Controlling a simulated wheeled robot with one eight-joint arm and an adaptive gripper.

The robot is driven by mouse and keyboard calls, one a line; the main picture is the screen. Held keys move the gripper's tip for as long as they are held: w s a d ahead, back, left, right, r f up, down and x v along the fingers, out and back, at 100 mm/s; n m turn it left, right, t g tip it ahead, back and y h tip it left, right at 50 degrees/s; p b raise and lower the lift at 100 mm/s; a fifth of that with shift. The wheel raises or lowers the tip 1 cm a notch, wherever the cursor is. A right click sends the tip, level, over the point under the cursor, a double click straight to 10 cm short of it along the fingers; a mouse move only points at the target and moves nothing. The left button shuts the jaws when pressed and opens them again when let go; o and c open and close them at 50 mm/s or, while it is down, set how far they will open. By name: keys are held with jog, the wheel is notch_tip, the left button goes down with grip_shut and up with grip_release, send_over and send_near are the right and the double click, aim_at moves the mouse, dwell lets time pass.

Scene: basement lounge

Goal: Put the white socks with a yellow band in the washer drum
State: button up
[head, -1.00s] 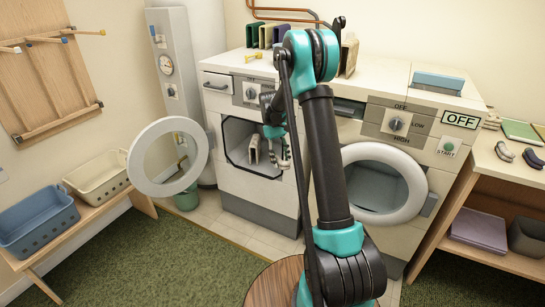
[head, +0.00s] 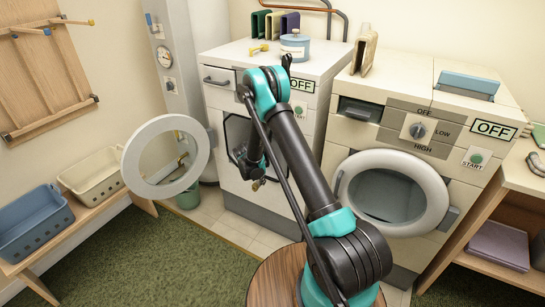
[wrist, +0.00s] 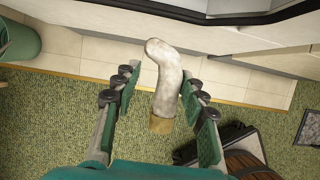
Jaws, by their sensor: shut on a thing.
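A white sock roll with a yellow-brown band (wrist: 165,85) is between the two fingers of my gripper (wrist: 162,76) in the wrist view, with its band end toward the palm. In the head view my gripper (head: 250,170) is low in front of the left machine (head: 232,115), and my arm hides most of the sock and part of the opening. The left machine's round door (head: 133,172) stands open to the left. The right machine (head: 400,135) has its round door (head: 425,165) shut. I cannot tell by label which machine is the washer.
A blue basket (head: 30,222) and a cream basket (head: 95,180) sit on a low bench at left. A blue tin (head: 294,46) and several upright boxes stand on the machines. A shelf unit (head: 500,205) is at right. Green carpet (head: 150,255) lies clear at front left.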

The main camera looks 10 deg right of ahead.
send_over(276, 168)
jog(key=s+a, duration=0.1)
jog(key=s, duration=0.1)
jog(key=shift+a+f, duration=0.1)
jog(key=shift+a, duration=0.1)
jog(key=x, duration=0.3)
jog(key=shift+a, duration=0.1)
jog(key=shift+f, duration=0.35)
jog(key=shift+f, duration=0.1)
jog(key=o, duration=1.3)
jog(key=v, duration=1.2)
jog(key=shift+s, duration=0.1)
